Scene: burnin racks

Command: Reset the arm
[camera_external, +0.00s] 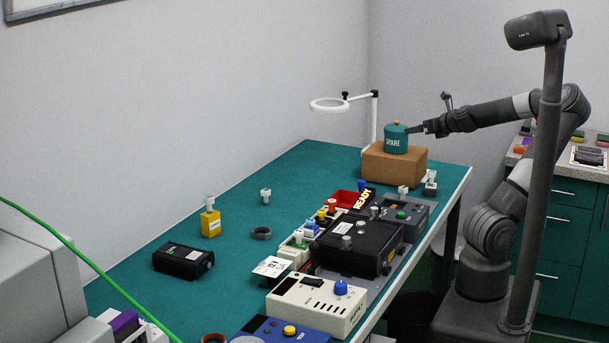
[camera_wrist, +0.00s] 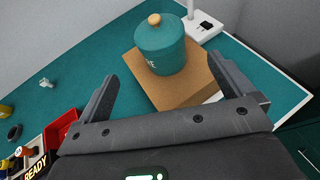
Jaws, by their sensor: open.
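My gripper (camera_external: 418,129) is at the end of my arm, which reaches left over the far end of the green bench (camera_external: 130,264). In the wrist view my gripper (camera_wrist: 176,88) has its two fingers spread wide apart with nothing between them. A teal canister (camera_wrist: 160,47) with a wooden knob stands upright on a brown box (camera_wrist: 192,87), just beyond the fingertips.
A ring lamp (camera_external: 329,105) stands behind the brown box (camera_external: 394,167). A yellow block (camera_external: 210,224) and black box (camera_external: 183,261) stand at left.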

